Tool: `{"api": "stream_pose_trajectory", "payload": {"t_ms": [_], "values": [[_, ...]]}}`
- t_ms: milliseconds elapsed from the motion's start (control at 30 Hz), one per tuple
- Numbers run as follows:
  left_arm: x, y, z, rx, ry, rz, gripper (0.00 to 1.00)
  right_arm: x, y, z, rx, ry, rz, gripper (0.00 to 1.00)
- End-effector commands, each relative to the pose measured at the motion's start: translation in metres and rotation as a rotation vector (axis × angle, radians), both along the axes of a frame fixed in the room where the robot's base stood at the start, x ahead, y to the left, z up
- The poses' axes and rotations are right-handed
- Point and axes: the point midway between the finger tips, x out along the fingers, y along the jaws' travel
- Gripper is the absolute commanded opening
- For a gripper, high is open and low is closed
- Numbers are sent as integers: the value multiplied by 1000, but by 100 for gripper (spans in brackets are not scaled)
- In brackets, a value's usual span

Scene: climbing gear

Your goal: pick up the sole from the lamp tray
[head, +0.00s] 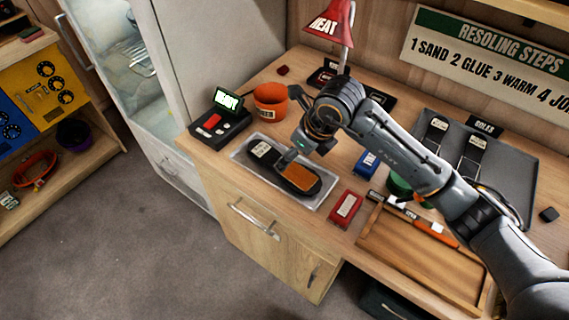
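The dark sole (267,154), with a pale label at one end and an orange-brown patch at the other, lies in the shallow metal lamp tray (315,204) near the front edge of the bench. My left gripper is not in view.
A red HEAT lamp (330,22) stands behind my arm. A box with a READY screen (221,120) and an orange pot (270,101) stand left of it. A red box (346,208) is right of the tray. A grey tray (508,165) holds more soles.

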Motion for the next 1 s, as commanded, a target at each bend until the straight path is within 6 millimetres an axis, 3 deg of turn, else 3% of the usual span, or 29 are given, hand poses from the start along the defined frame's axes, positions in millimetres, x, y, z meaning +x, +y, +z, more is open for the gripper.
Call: {"api": "stream_pose_trajectory", "payload": {"t_ms": [167,333,500,767,1000], "values": [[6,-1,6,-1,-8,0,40,2,4,-10,-1,2,-1,81],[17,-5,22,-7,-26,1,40,5,12,-32,-1,6,1,81],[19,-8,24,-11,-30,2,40,11,17,-52,0,1,0,81],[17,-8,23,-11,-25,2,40,12,17,-55,-1,-1,1,81],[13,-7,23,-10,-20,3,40,12,17,-55,-1,-1,0,32]]}}
